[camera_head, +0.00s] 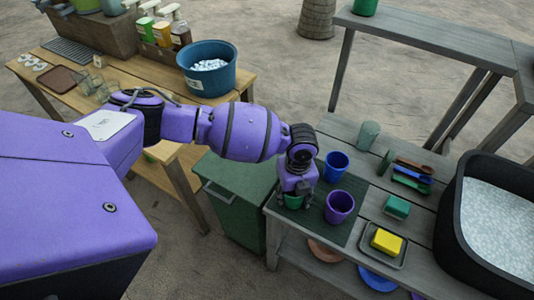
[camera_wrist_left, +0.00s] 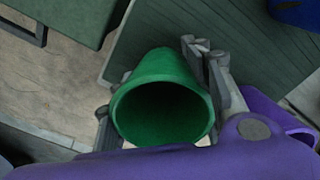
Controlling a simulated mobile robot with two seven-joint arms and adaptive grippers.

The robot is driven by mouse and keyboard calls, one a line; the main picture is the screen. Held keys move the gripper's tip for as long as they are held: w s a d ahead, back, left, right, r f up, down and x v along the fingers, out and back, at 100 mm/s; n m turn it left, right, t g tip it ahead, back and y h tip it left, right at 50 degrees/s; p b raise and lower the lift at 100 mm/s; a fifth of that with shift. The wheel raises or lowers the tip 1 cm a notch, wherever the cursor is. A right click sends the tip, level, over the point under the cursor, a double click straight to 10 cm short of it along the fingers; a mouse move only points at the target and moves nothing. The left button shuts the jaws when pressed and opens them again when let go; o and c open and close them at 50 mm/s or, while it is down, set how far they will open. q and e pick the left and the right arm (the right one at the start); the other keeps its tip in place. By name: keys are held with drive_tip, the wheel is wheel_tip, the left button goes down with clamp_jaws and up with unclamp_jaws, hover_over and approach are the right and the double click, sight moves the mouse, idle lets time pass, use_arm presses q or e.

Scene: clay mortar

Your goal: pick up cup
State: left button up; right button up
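A green cup (camera_head: 293,202) is at the left edge of the dark green mat (camera_head: 318,225) on the grey bench, partly hidden by my left gripper (camera_head: 296,192). In the left wrist view the green cup (camera_wrist_left: 163,105) shows its open mouth, between the two fingers of my left gripper (camera_wrist_left: 160,95). One finger is close beside each side of the cup; I cannot tell whether both press on it. A blue cup (camera_head: 336,166) and a purple cup (camera_head: 339,207) stand to the right on the mat. My right gripper is not in view.
Right of the mat are a grey-green cup (camera_head: 368,134), coloured scoops (camera_head: 411,177), a green brush or sponge (camera_head: 397,207) and a yellow sponge (camera_head: 386,242) on a tray. A black basin (camera_head: 450,225) fills the bench's right. A green bin (camera_head: 232,190) stands left.

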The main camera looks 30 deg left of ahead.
use_arm(q)
drive_tip(key=shift+w+r, duration=0.1)
drive_tip(key=c, duration=0.4)
